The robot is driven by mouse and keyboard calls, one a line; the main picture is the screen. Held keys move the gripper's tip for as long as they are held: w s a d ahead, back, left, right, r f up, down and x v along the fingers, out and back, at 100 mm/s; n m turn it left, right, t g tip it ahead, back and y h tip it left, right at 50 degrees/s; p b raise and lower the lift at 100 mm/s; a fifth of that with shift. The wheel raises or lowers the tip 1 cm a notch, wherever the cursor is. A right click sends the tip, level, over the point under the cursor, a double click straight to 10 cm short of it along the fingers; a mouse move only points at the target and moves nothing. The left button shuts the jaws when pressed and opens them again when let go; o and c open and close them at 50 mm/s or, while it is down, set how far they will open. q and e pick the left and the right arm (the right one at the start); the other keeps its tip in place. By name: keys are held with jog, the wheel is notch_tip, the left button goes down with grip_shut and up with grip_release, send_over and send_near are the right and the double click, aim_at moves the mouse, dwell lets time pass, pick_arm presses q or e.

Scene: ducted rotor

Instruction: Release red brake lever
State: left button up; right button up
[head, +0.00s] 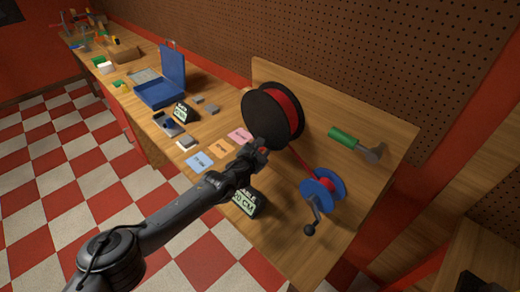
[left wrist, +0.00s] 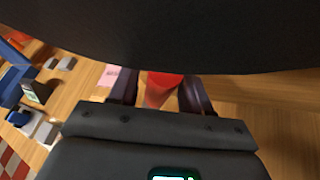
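The red brake lever (head: 263,149) shows as a small red piece at the lower edge of a large black reel (head: 262,117) wound with red ribbon. My left gripper (head: 256,153) is at it. In the left wrist view the red part (left wrist: 163,83) lies between my two spread fingers (left wrist: 160,92). I cannot tell whether they touch it. The dark reel rim covers the top of that view and hides the fingertips' far side. A dark part (head: 476,284), possibly my right gripper, shows at the bottom right corner of the head view; its fingers cannot be made out.
A blue spool with a crank (head: 322,187) stands right of the reel, joined by red ribbon. A green-handled tool (head: 350,143) is on the wooden back board. A black display block (head: 249,202), coloured cards (head: 222,148) and a blue case (head: 160,93) lie on the bench.

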pick_arm(q)
grip_shut()
jog(key=f+m+t+b, duration=0.1)
jog(key=b, duration=0.1)
jog(key=s+d+f+m+b, duration=0.1)
jog(key=b, duration=0.1)
jog(key=s+d+f+m+t+y+b, duration=0.1)
jog(key=b, duration=0.1)
jog(key=shift+m+t, duration=0.3)
jog(key=shift+m, duration=0.1)
jog(key=shift+o, duration=1.1)
grip_release()
jog(key=shift+r, duration=0.1)
jog(key=shift+r, duration=0.1)
